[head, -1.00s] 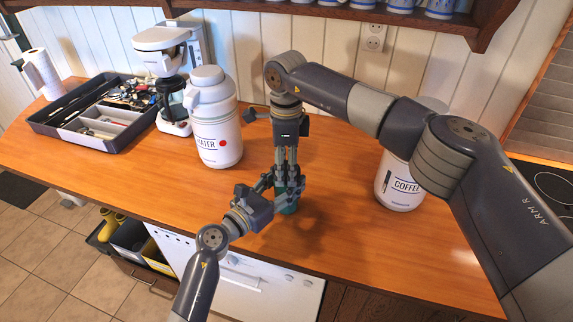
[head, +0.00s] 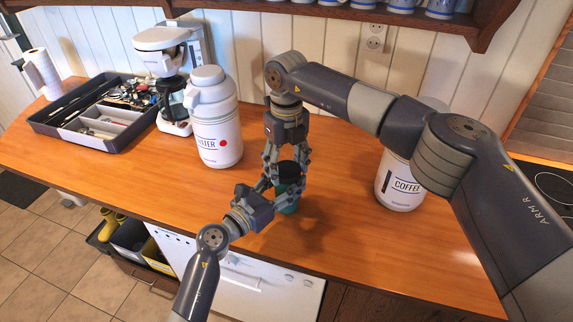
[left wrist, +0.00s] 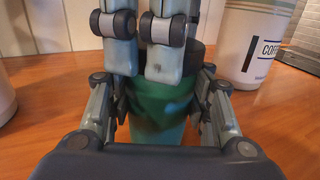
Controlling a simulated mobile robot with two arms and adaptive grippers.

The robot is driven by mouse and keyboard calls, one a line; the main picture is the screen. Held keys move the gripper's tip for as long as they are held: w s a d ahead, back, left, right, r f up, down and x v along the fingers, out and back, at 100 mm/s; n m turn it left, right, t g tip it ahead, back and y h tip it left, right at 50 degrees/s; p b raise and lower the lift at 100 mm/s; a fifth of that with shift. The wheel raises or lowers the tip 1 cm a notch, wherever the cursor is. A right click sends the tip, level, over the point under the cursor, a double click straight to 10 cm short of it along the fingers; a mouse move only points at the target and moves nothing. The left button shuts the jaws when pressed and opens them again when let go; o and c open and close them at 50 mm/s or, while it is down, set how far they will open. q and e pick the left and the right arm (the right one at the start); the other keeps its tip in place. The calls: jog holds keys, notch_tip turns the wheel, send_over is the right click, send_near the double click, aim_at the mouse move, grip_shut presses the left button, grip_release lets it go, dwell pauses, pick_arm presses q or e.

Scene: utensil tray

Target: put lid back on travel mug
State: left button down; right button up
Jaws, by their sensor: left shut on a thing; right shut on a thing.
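The travel mug (head: 288,207) is green and stands upright near the counter's front edge. It fills the middle of the left wrist view (left wrist: 160,112). My left gripper (head: 279,195) is shut on its body, one finger on each side. The dark lid (head: 287,171) is at the top of the mug, and part of it shows in the left wrist view (left wrist: 197,53). My right gripper (head: 287,164) points down from above and is shut on the lid. Its fingers hide much of the rim, so I cannot tell whether the lid is fully seated.
A large white canister (head: 217,125) stands behind and left, with a coffee machine (head: 165,50) and a utensil tray (head: 83,139) further left. A white coffee canister (head: 399,190) stands to the right, partly behind my right arm. Counter between is clear.

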jog(key=shift+s+a, duration=0.1)
dwell(0.7)
jog(key=o, duration=1.1)
jog(key=shift+o, duration=0.2)
jog(key=shift+r, duration=0.1)
jog(key=shift+r, duration=2.2)
jog(key=n, duration=0.2)
jog(key=r+n, duration=0.1)
jog(key=n, duration=0.1)
jog(key=r+n, duration=0.1)
jog(key=n, duration=0.3)
jog(key=r+n, duration=0.1)
jog(key=n, duration=0.3)
jog(key=shift+r+n, duration=0.25)
jog(key=shift+n, duration=0.05)
